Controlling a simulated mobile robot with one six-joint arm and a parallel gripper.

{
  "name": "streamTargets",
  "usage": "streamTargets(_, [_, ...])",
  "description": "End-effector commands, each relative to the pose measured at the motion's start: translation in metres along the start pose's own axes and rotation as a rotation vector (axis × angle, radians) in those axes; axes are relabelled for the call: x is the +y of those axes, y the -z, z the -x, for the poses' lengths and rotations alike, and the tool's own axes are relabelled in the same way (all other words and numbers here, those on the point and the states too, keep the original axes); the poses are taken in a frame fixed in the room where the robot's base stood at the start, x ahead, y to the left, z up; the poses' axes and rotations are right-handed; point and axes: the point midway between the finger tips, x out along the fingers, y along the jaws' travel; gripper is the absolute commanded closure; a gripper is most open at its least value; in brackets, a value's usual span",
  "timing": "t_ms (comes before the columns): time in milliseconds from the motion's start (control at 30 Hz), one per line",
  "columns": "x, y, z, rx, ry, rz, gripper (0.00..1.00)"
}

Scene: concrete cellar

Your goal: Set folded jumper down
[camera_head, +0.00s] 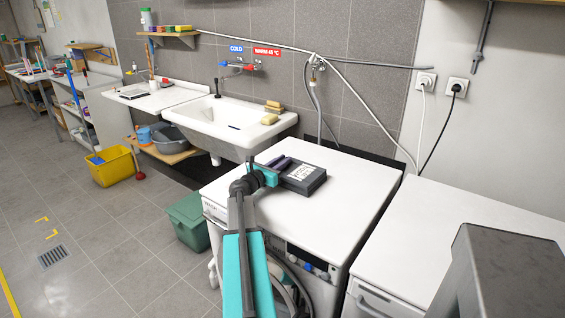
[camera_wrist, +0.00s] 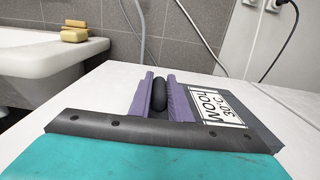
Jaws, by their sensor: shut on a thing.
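The folded jumper is purple and shows in the wrist view (camera_wrist: 184,103) as cloth on both sides of a dark finger. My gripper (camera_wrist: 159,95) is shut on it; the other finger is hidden. In the head view a small purple-dark part of the jumper (camera_head: 279,163) shows beyond my gripper (camera_head: 266,176). A flat dark tray-like piece (camera_head: 317,184) with a white "WOOL 30°C" label lies on the white washing machine top (camera_head: 345,200); it also shows in the wrist view (camera_wrist: 255,130). The jumper is at its left edge. I cannot tell whether the jumper touches it.
A white sink (camera_head: 222,122) with yellow soap (camera_head: 269,118) stands behind, to the left. A second white appliance (camera_head: 450,225) is at the right. The washing machine top around the dark piece is clear. A green bin (camera_head: 187,220) and yellow bucket (camera_head: 113,166) stand on the floor.

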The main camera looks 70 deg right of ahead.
Motion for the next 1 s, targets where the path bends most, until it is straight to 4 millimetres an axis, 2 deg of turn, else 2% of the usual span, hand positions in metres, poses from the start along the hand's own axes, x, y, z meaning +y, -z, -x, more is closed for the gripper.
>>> streamTargets(33, [0.000,0.000,0.000,0.000,0.000,0.000,0.78])
streamTargets(100, [0.000,0.000,0.000,0.000,0.000,0.000,0.66])
streamTargets(133, [0.000,0.000,0.000,0.000,0.000,0.000,0.64])
streamTargets(567, [-0.001,-0.004,-0.001,0.000,0.001,0.000,0.64])
streamTargets(767, [-0.002,-0.002,0.015,0.000,0.001,0.000,0.64])
streamTargets(1000, [-0.002,-0.002,0.045,0.000,0.000,0.000,0.64])
